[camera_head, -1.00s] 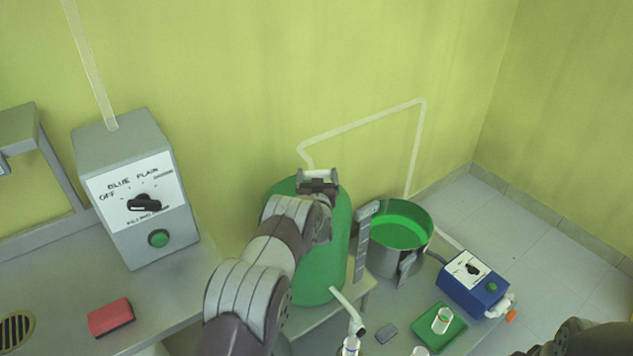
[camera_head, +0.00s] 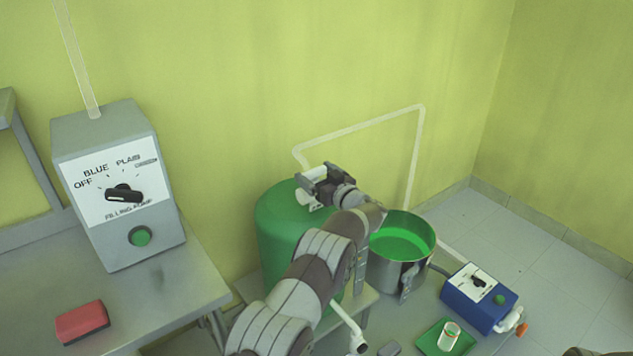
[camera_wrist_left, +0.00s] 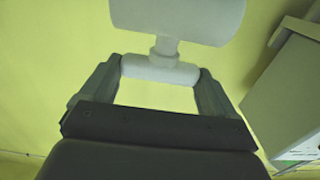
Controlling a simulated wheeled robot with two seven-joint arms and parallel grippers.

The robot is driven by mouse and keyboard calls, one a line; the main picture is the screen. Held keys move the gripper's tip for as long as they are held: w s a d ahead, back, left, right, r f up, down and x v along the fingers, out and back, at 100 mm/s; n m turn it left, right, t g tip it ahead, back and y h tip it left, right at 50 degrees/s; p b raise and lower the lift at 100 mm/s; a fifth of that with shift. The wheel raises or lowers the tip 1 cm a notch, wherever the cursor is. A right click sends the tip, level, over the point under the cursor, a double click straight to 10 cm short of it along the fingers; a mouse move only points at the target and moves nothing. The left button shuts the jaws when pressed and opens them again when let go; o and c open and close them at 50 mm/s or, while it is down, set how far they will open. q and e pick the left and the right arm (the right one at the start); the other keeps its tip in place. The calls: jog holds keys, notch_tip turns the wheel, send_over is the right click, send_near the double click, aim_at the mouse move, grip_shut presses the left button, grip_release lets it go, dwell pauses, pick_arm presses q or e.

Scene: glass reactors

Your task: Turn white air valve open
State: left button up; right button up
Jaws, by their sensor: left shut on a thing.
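The white air valve (camera_head: 305,198) is at the top of the green tank (camera_head: 283,235), partly hidden by my left gripper (camera_head: 318,181). In the left wrist view, the valve's white T-shaped handle (camera_wrist_left: 160,70) lies between the fingertips of my left gripper (camera_wrist_left: 160,82), which is shut on it. The thick white valve body (camera_wrist_left: 178,18) shows beyond the handle. My left arm reaches up from the bottom, in front of the tank. My right gripper is not in view.
The filling pump box (camera_head: 118,185) and a red block (camera_head: 82,321) are on the left bench (camera_head: 155,300). A steel pot (camera_head: 385,275) with green liquid stands right of the tank. A blue control box (camera_head: 480,300) and green tray (camera_head: 432,335) are at right.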

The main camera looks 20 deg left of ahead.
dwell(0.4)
pick_arm(q)
jog(key=o, duration=0.8)
jog(key=p+v, duration=0.1)
jog(key=v, duration=1.1)
jog(key=shift+s+d, duration=0.15)
jog(key=shift+d, duration=0.15)
